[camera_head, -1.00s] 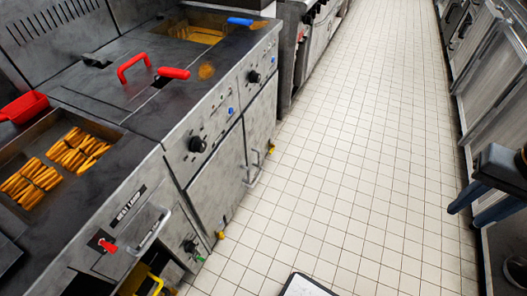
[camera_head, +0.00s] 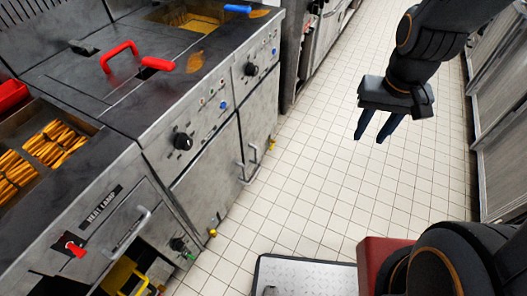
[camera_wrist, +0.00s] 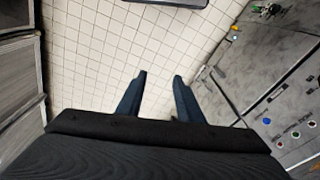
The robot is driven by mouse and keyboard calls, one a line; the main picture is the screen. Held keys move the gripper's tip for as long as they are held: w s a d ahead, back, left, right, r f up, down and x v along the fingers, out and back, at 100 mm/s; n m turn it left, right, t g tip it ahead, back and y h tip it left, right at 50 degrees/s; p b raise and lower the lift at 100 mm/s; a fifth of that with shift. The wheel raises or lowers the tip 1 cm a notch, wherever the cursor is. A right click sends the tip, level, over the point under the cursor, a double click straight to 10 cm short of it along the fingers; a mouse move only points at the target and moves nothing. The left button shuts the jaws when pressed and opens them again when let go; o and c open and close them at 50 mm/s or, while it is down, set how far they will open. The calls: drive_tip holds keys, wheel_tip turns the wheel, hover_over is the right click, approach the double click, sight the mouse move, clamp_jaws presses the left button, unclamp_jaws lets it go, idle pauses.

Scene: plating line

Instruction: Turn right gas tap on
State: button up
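My gripper (camera_head: 370,140) is open and empty, raised above the tiled floor right of the fryers; its two dark fingers also show apart in the wrist view (camera_wrist: 160,76). No part is labelled as a gas tap. Small yellow fittings sit low at the fryer fronts, a nearer one (camera_head: 213,232) and a farther one (camera_head: 272,145). A dark knob (camera_head: 178,244) and a green piece (camera_head: 190,256) are in the recess under the near counter. A red switch (camera_head: 72,246) is on the heat lamp panel. My gripper touches none of these.
The fryer cabinets (camera_head: 205,175) with black knobs and bar handles line the left. Steel units (camera_head: 500,150) stand along the right. The tiled aisle (camera_head: 310,170) between is mostly free.

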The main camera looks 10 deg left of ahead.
drive_tip(key=w+a+f+m+t+y+b, duration=0.1)
drive_tip(key=w+a+f+m+t+b, duration=0.15)
drive_tip(key=w+f+b, duration=0.8)
drive_tip(key=w+a+f+m+t+b, duration=0.15)
drive_tip(key=w+a+f+b, duration=0.4)
drive_tip(key=w+f, duration=0.8)
drive_tip(key=w+a+f+m+t+y+b, duration=0.1)
drive_tip(key=w+a+f+t+b, duration=0.15)
drive_tip(key=w+f+b, duration=0.95)
drive_tip(key=w+a+f+m+t+y+b, duration=0.3)
drive_tip(key=f+b, duration=0.5)
drive_tip(key=f, duration=0.6)
drive_tip(key=w+a+f+m+t+b, duration=0.15)
drive_tip(key=w+a+f+b, duration=0.35)
drive_tip(key=f+b, duration=0.6)
drive_tip(key=w+a+f+m+t+y+b, duration=0.25)
drive_tip(key=a+f+b, duration=0.3)
drive_tip(key=f, duration=1.05)
drive_tip(key=w+a+n+b, duration=0.1)
drive_tip(key=w+a+b, duration=0.1)
drive_tip(key=w+b, duration=0.2)
drive_tip(key=shift+w+a+f+h, duration=0.15)
drive_tip(key=shift+w+f+h, duration=0.3)
drive_tip(key=shift+w, duration=0.35)
clamp_jaws()
